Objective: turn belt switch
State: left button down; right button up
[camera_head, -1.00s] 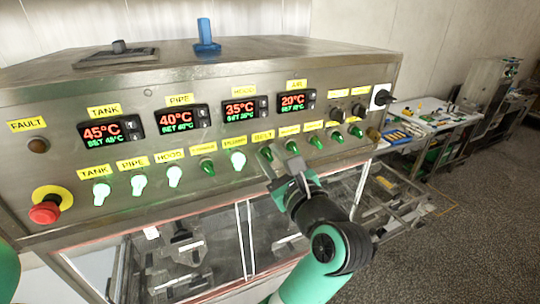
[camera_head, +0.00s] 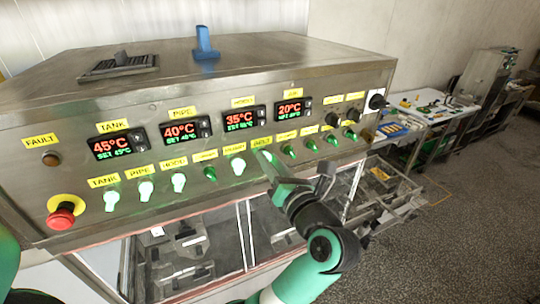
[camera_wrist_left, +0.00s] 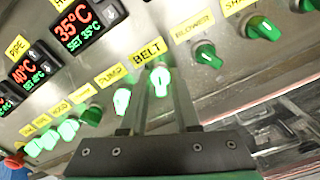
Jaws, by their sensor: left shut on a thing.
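The belt switch (camera_wrist_left: 160,80) is a green knob under the yellow BELT label (camera_wrist_left: 149,51). It glows bright green in the left wrist view. My left gripper (camera_wrist_left: 161,88) has one finger on each side of the knob and is shut on it. In the head view the left gripper (camera_head: 269,160) reaches up to the panel just below the BELT label (camera_head: 262,142), and its fingers mostly hide the knob. My right gripper is not in view.
The lit pump switch (camera_wrist_left: 122,100) is close on the left, the unlit blower switch (camera_wrist_left: 205,55) on the right. A red emergency button (camera_head: 62,215) sits at the panel's lower left. Temperature displays (camera_head: 183,132) run above. Glass doors (camera_head: 190,250) lie below.

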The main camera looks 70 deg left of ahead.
pick_arm(q)
jog(key=shift+m, duration=0.5)
jog(key=c, duration=0.9)
grip_release()
jog(key=d+b, duration=0.1)
jog(key=d, duration=0.5)
jog(key=d+b, duration=0.1)
jog(key=d, duration=0.4)
jog(key=shift+w+d+b, duration=0.2)
jog(key=shift+d+b, duration=0.15)
jog(key=shift+b, duration=0.05)
